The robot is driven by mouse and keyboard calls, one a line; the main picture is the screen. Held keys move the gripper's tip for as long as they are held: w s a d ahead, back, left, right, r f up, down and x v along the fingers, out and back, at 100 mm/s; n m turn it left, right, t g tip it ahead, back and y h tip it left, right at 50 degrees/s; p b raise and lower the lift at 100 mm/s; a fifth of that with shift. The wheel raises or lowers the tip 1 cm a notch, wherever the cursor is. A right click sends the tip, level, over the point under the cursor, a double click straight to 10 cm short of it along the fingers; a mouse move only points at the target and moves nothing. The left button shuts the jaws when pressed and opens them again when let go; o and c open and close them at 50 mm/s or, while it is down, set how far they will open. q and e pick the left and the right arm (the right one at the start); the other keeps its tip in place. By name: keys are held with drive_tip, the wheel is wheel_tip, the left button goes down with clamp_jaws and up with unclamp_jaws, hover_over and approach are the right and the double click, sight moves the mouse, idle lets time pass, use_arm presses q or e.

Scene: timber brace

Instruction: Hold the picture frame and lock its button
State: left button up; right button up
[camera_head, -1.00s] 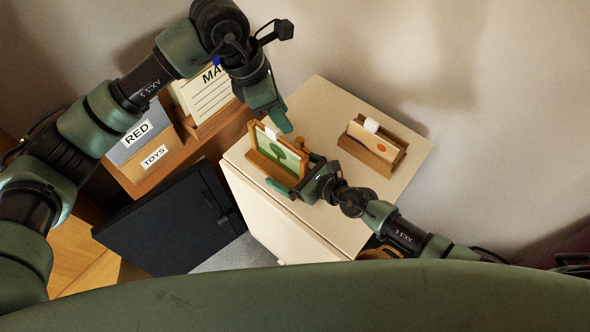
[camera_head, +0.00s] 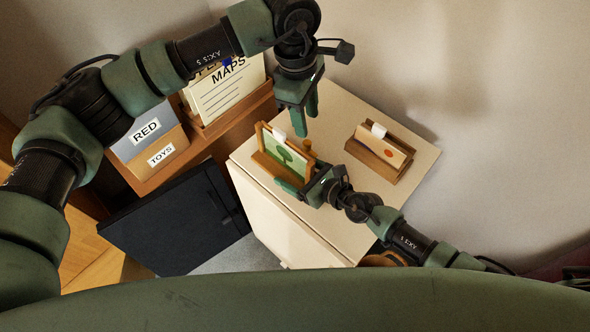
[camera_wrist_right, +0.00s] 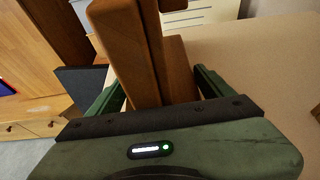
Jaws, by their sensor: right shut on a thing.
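The wooden picture frame (camera_head: 287,159), with a green tree picture and a white tab at its top, stands upright on the cream cabinet top. A small brown knob-like part (camera_head: 308,147) shows at its right end; I cannot tell if it is the button. My right gripper (camera_head: 297,188) is shut on the frame's near lower right side. The right wrist view shows the frame's brown wood (camera_wrist_right: 140,50) between the fingers. My left gripper (camera_head: 305,117) points down just behind and above the frame, its two fingers apart and empty, not touching it.
A second wooden holder (camera_head: 380,153) with an orange-dot card stands to the right on the cabinet top (camera_head: 340,112). On the left are a wooden shelf with RED and TOYS labels (camera_head: 150,142) and a MAPS card (camera_head: 225,88). A dark panel (camera_head: 175,222) lies below.

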sight(307, 143)
use_arm(q)
drive_tip(key=shift+w+d+f+m+y, duration=0.1)
drive_tip(key=shift+f+m+y, duration=0.3)
drive_tip(key=shift+f, duration=1.05)
drive_tip(key=shift+w+d+f+m+y, duration=0.1)
drive_tip(key=shift+f+m, duration=0.65)
drive_tip(key=shift+f, duration=0.7)
drive_tip(key=shift+w+d+f+m+y, duration=0.15)
drive_tip(key=shift+f+m, duration=0.4)
drive_tip(key=shift+f, duration=0.9)
drive_tip(key=shift+s, duration=0.1)
drive_tip(key=shift+c, duration=0.3)
